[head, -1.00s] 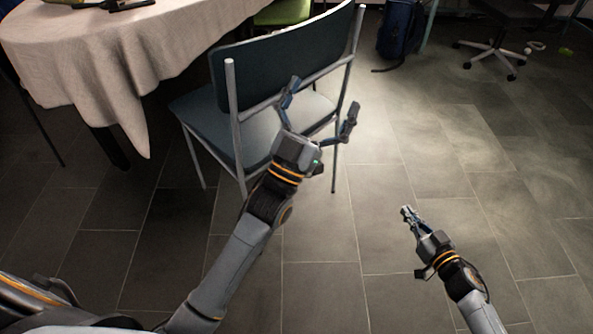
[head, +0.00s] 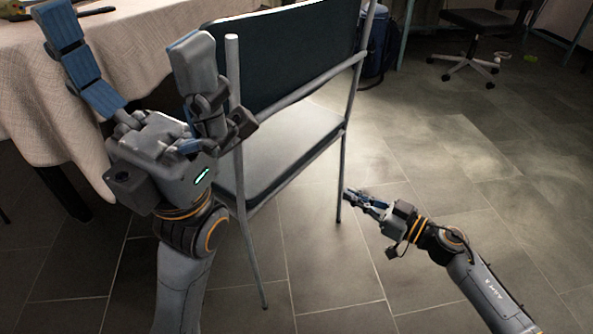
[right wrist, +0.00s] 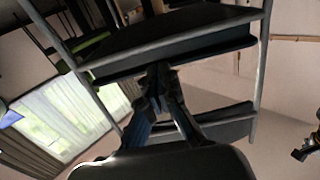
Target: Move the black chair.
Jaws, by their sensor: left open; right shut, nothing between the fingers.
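The black chair (head: 280,62) stands in the middle of the head view, its back toward me, with a dark backrest, a dark seat and grey metal legs. It also shows in the right wrist view (right wrist: 165,50), tilted by the camera angle. My left gripper (head: 128,68) is open and empty, raised to the left of the chair's left back post, with one finger close to that post. I cannot tell if it touches. My right gripper (head: 352,194) is shut and empty, low beside the chair's right back leg. The left gripper hides part of the chair's left side.
A table with a pale cloth (head: 40,100) stands behind and left of the chair. A dark blue backpack (head: 377,45) is on the floor behind it. A wheeled office chair (head: 470,50) is at the back right.

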